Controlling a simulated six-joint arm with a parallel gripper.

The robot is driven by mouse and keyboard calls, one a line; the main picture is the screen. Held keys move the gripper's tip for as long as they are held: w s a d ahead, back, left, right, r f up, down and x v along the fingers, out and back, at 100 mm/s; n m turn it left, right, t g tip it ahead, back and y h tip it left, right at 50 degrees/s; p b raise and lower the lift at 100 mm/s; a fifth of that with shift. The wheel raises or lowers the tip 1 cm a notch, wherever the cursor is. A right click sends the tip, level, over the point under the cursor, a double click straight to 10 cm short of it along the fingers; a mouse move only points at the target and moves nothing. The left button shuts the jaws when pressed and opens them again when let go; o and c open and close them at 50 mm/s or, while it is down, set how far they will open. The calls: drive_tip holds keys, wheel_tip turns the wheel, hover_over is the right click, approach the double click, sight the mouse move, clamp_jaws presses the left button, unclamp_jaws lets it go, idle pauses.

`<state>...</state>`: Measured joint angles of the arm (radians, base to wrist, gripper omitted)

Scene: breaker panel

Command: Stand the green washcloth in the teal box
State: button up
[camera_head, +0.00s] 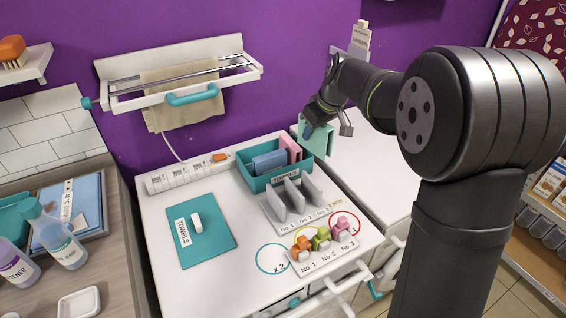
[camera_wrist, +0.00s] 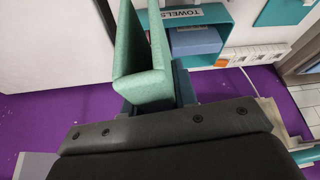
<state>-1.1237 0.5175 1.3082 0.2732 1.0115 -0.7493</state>
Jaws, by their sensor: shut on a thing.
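The green washcloth (camera_head: 317,139) is folded and hangs from my gripper (camera_head: 316,124), just right of the teal box in the head view. In the wrist view the washcloth (camera_wrist: 136,72) shows as two upright layers; my gripper (camera_wrist: 181,88) is shut on it. The teal box (camera_head: 258,184) stands on the white counter. It holds a blue folded cloth (camera_head: 269,162) and a pink one (camera_head: 291,150), both standing. In the wrist view the teal box (camera_wrist: 230,38) is right of the washcloth. The exact gap between them is hard to tell.
A grey divider rack (camera_head: 292,200) and colored clips (camera_head: 321,240) stand in front of the box. A power strip (camera_head: 190,173) lies behind, left. A teal mat (camera_head: 208,244) lies left. A towel rail (camera_head: 180,85) is on the purple wall. The white top on the right (camera_head: 358,165) is largely clear.

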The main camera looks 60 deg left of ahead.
drive_tip(key=w+a+f+n+g+h, duration=0.2)
drive_tip(key=w+a+f+n+g, duration=0.1)
drive_tip(key=w+a+n, duration=0.45)
drive_tip(key=n+h, duration=0.1)
drive_tip(key=n, duration=0.3)
hover_over(260, 153)
drive_tip(key=s+d, duration=0.2)
drive_tip(key=d, duration=0.2)
wheel_tip(260, 153, down, 8)
drive_tip(key=shift+w+a+f, duration=0.1)
drive_tip(key=shift+w+f, duration=0.05)
drive_tip(key=shift+f, duration=1.05)
drive_tip(key=shift+w+f, duration=0.1)
drive_tip(key=shift+f, duration=1.05)
drive_tip(key=shift+f, duration=0.15)
drive_tip(key=o, duration=0.7)
